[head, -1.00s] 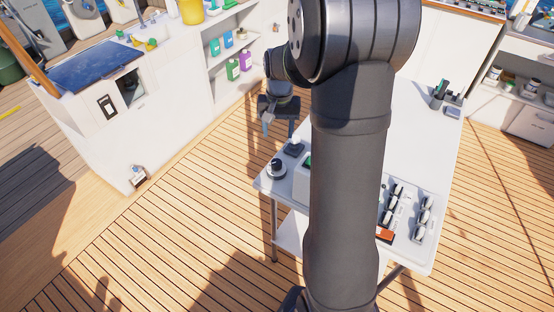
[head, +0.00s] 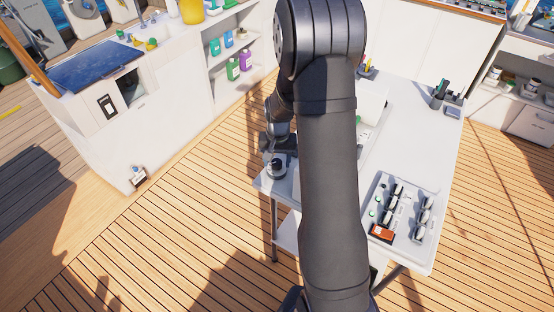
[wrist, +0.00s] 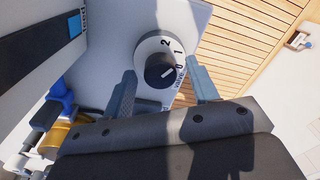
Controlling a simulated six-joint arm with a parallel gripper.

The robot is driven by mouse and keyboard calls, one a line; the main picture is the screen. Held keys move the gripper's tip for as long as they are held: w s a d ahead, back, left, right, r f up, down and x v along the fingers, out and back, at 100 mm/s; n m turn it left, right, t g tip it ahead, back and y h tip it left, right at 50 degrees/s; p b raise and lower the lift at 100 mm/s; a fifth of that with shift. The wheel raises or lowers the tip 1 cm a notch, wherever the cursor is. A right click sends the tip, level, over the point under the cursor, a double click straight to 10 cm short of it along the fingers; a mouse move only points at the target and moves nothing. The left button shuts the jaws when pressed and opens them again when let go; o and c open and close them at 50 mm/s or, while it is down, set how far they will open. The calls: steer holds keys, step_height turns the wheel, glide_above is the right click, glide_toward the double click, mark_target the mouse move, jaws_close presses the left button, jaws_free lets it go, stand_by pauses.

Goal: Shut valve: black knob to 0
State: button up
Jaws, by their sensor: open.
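The black knob (wrist: 158,70) sits in a white round dial (wrist: 150,45) marked 2, 1 and 0. Its white mark points toward the lower right of the wrist picture; the exact setting is hard to read. In the head view the knob (head: 275,164) is at the near left corner of the white table. My gripper (wrist: 160,70) is open, one finger on each side of the knob in the wrist view. I cannot tell whether the fingers touch it. In the head view my gripper (head: 278,150) is at the knob, partly hidden by my arm.
The white table (head: 415,120) carries a tray of black-and-white parts (head: 405,210) at right and a dark holder (head: 440,95) at the back. A blue and brass fitting (wrist: 65,125) is left of my gripper in the wrist view. Wooden deck lies around the table.

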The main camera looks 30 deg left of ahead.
steer(key=shift+c, duration=0.2)
steer(key=c, duration=0.9)
steer(key=shift+c, duration=0.2)
steer(key=shift+m, duration=0.3)
steer(key=m, duration=1)
steer(key=shift+m, duration=0.3)
steer(key=o, duration=1)
